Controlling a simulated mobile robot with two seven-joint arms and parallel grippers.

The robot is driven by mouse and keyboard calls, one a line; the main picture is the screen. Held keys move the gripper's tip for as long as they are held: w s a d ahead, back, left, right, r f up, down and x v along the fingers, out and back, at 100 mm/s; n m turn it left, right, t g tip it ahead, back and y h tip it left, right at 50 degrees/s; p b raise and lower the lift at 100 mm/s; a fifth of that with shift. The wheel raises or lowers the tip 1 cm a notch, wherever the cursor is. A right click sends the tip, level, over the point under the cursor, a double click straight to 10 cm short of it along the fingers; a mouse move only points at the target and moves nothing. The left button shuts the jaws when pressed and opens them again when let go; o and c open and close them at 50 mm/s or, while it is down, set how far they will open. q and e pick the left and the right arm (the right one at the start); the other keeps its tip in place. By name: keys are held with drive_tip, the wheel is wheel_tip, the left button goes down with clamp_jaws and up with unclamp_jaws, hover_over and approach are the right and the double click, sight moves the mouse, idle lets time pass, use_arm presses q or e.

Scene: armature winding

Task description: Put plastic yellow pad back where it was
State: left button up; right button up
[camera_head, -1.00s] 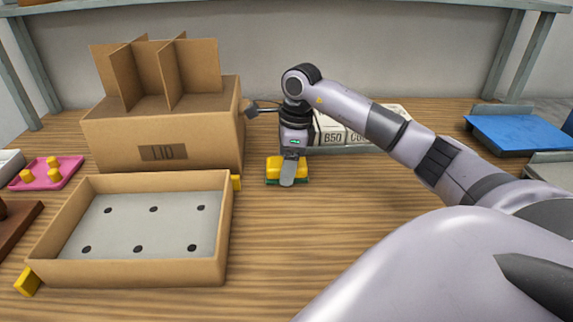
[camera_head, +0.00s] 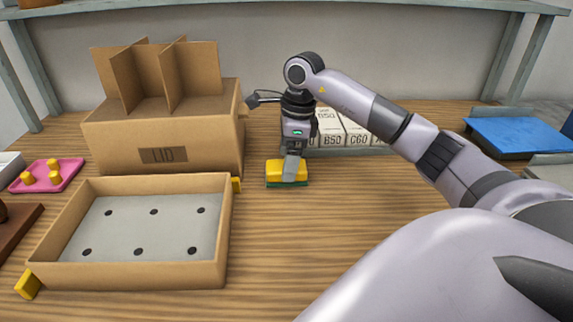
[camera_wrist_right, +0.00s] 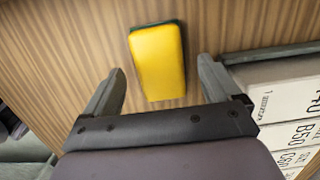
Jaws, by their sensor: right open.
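The yellow pad (camera_head: 280,171), with a green underside, lies on the wooden table to the right of the cardboard tray. It also shows in the right wrist view (camera_wrist_right: 158,62), flat on the wood. My right gripper (camera_head: 291,168) points down just above it, with one finger covering part of the pad in the head view. In the right wrist view the gripper (camera_wrist_right: 160,74) has its fingers spread on either side of the pad with gaps, and nothing is held. My left gripper is not in view.
A row of labelled white boxes (camera_head: 349,137) stands in a grey holder close behind the gripper. The cardboard tray (camera_head: 228,235) and the box marked LID (camera_head: 215,145) are on the left. A blue tray (camera_head: 515,134) is at the right. The table in front of the pad is clear.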

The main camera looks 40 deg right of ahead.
wheel_tip(320, 180, up, 9)
drive_tip(key=d+p, duration=0.1)
drive_tip(key=shift+s+r, duration=0.15)
drive_tip(key=shift+s, duration=0.3)
